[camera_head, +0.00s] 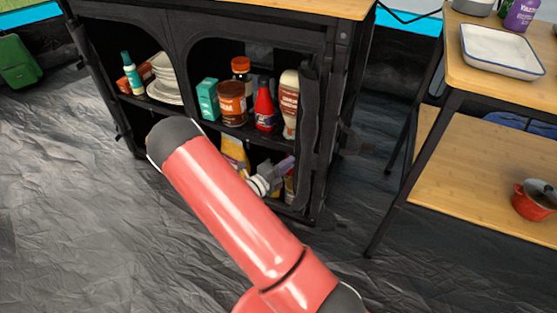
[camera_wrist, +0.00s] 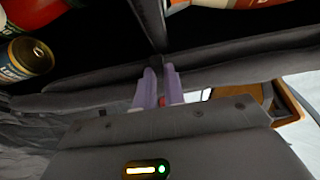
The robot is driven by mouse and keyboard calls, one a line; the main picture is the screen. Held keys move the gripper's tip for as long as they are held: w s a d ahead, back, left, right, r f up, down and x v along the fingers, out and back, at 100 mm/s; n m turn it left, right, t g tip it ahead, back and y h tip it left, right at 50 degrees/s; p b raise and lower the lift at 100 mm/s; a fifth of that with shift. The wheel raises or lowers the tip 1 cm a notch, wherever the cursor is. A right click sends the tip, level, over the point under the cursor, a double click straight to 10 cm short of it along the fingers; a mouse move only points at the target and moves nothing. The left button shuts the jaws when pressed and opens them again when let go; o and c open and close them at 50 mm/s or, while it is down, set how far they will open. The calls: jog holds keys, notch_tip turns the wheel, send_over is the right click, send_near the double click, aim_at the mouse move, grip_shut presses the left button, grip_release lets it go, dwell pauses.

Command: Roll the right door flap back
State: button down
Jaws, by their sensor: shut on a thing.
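The black fabric cabinet (camera_head: 205,22) has two arched openings. At the right edge of its right opening, the right door flap (camera_head: 308,130) hangs as a narrow upright dark bundle. My gripper (camera_head: 284,166) is low at that opening, beside the flap, partly hidden behind my arm. In the wrist view, the purple fingers of my gripper (camera_wrist: 159,82) are close together on a dark fabric edge of the flap (camera_wrist: 215,82). The flap's grey cloth runs across the picture on both sides of them. Exactly how much cloth lies between the fingertips is hidden.
The upper shelf holds a red bottle (camera_head: 265,105), a brown jar (camera_head: 231,102), a teal box (camera_head: 207,99) and stacked plates (camera_head: 164,84). A wooden table (camera_head: 460,185) with a red pot (camera_head: 535,199) stands at right. A floor gap separates it from the cabinet.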

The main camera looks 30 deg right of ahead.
jog(key=shift+s+d, duration=0.15)
jog(key=shift+s, duration=0.1)
jog(key=c, duration=1.5)
grip_release()
jog(key=v, duration=0.8)
jog(key=shift+w, duration=0.1)
jog(key=shift+d, duration=0.1)
